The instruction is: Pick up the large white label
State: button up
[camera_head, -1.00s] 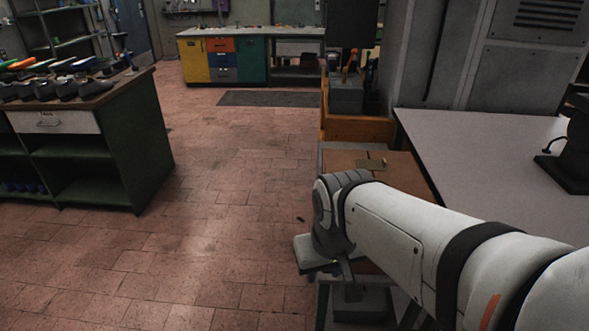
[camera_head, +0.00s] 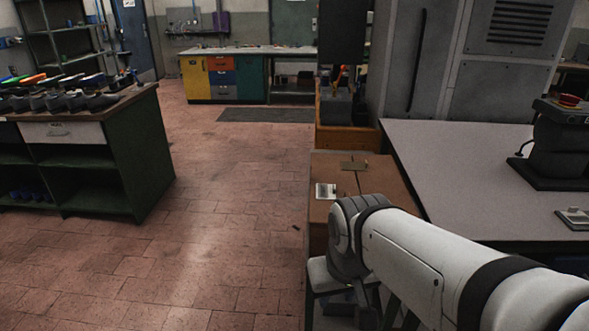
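My arm reaches in from the lower right. My gripper (camera_head: 368,308) points down below the wrist, nearer the camera than the pale piece, and is mostly hidden by the arm. Its fingers cannot be made out.
A grey worktable (camera_head: 450,170) on the right bears a black machine (camera_head: 560,145) and a small grey item (camera_head: 574,218). A wooden bin (camera_head: 345,138) stands behind the brown top. The tiled floor between is open.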

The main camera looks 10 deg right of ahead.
aim_at(323, 191)
jog(key=i, duration=0.9)
jog(key=u, duration=0.05)
